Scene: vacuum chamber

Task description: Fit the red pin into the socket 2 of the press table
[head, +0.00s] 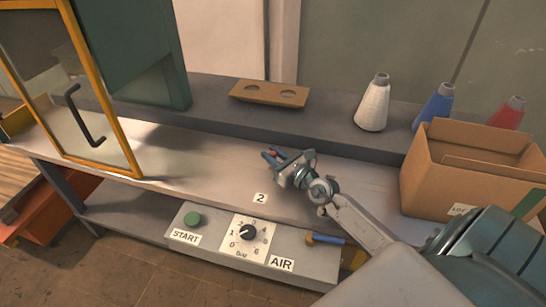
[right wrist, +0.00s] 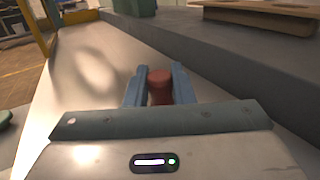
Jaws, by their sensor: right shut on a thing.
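The red pin (right wrist: 160,86) stands between the two blue fingers of my right gripper (right wrist: 159,88) in the right wrist view. The gripper is shut on it. In the head view, my right gripper (head: 272,156) is over the middle of the press table (head: 195,151), behind the label 2 (head: 260,198), with a little of the red pin (head: 273,152) showing between its fingers. The pin's lower end is hidden, and I cannot tell whether it touches the table. I see no socket opening near the label. My left gripper is not in view.
A brown two-hole holder (head: 268,102) lies on the back ledge, with white (head: 374,105), blue (head: 434,108) and red (head: 508,113) cones to its right. A cardboard box (head: 445,182) stands at right. A yellow-framed door (head: 131,150) is at left. Front controls include a green START button (head: 193,219).

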